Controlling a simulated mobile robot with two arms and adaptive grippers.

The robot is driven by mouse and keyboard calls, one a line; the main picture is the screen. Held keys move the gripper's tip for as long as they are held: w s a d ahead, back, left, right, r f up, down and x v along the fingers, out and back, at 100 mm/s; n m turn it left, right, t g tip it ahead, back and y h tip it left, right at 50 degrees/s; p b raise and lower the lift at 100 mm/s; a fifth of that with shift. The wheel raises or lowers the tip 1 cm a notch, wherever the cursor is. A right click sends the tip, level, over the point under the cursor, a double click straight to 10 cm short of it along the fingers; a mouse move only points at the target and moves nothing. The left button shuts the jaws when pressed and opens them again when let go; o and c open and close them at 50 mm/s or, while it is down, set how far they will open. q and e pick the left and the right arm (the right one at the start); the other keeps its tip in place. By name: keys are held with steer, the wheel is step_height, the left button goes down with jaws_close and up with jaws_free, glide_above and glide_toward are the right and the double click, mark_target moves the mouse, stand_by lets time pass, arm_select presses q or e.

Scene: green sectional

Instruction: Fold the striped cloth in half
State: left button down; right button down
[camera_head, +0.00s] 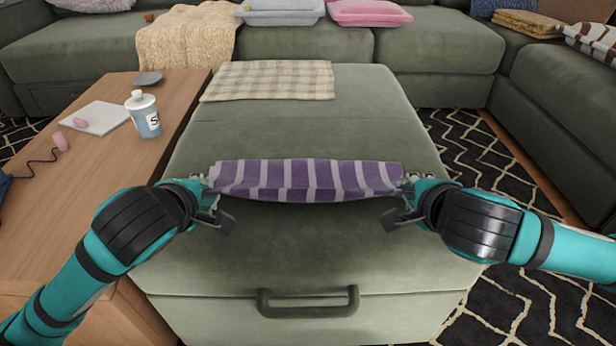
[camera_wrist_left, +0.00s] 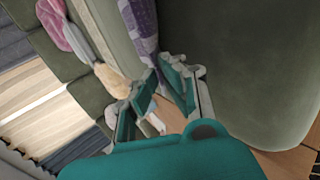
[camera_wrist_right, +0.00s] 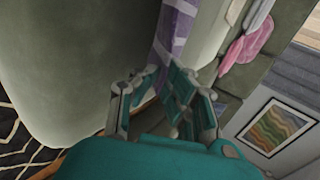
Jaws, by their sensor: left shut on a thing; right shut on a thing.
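The purple and white striped cloth (camera_head: 305,178) spans between my two grippers over the green ottoman (camera_head: 290,240). Its near edge hangs in a slight sag; whether the cloth touches the ottoman top is hard to tell. My left gripper (camera_head: 208,184) is shut on the cloth's left end; the cloth also shows in the left wrist view (camera_wrist_left: 142,25). My right gripper (camera_head: 405,182) is shut on its right end; the cloth also shows in the right wrist view (camera_wrist_right: 176,30). The fingers partly hide the gripped corners.
A beige checked cloth (camera_head: 270,80) lies at the ottoman's back. A wooden table (camera_head: 60,200) on the left holds a white bottle (camera_head: 145,114), a notepad (camera_head: 100,117) and a grey dish (camera_head: 148,79). The ottoman has a front handle (camera_head: 308,303). Its top before the cloth is clear.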

arm_select(q)
steer(key=c, duration=1.2)
jaws_free()
arm_select(e)
steer(key=c, duration=1.2)
jaws_free()
arm_select(q)
step_height(320, 180, up, 9)
steer(key=s, duration=0.2)
arm_select(e)
step_height(320, 180, up, 9)
steer(key=s, duration=0.2)
